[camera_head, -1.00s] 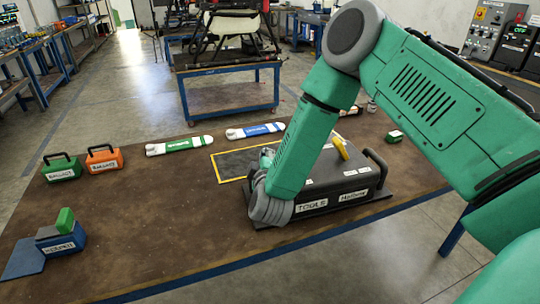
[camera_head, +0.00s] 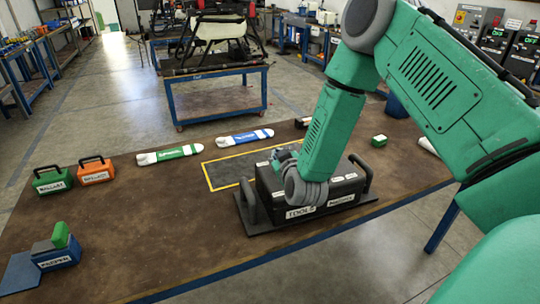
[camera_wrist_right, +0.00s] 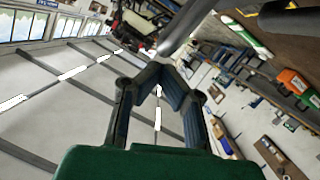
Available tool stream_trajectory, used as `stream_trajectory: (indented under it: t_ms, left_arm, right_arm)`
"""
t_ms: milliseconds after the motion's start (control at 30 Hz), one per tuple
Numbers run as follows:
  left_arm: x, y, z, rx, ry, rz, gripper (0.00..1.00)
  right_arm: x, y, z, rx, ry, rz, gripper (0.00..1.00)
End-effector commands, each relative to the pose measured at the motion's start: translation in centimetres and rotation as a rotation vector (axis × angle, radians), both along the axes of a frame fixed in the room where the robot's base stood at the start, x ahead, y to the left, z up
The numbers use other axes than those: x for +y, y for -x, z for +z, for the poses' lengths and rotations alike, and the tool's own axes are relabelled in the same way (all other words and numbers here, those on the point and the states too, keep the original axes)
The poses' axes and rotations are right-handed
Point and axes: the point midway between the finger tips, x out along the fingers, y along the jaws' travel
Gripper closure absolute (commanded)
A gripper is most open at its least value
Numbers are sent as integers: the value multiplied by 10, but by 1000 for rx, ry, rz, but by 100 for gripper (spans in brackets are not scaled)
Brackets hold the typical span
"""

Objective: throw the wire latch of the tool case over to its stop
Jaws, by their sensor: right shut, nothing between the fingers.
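The black tool case (camera_head: 338,195), with white labels on its front, stands on a dark base plate on the bench. It has a dark handle at each end. My right forearm and wrist cross in front of and over its left half. The right gripper (camera_wrist_right: 158,78) has its fingertips together, with nothing between them, in the right wrist view. In the head view, it is mostly hidden behind my wrist, so contact with the case cannot be told. I cannot make out the wire latch. A grey bar (camera_wrist_right: 185,27), unidentified, shows beyond the fingers. My left gripper is out of view.
Behind the case is a yellow-outlined dark area (camera_head: 222,173). Blue (camera_head: 247,136) and green (camera_head: 170,154) labelled wraps lie further left.

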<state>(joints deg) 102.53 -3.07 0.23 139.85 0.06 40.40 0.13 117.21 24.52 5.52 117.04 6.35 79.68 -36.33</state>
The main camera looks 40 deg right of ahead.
Motion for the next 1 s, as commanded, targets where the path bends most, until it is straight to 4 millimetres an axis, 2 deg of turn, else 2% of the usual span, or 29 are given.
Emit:
stream_trajectory:
  t_ms: [200, 433, 1000]
  left_arm:
    - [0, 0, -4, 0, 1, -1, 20]
    - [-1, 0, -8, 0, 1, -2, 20]
    - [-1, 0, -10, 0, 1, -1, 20]
  right_arm:
    - [-23, 6, -7, -55, -184, -4, 100]
    - [-31, 9, -11, -101, -326, -5, 100]
    - [-39, 14, -19, -89, -325, -2, 100]
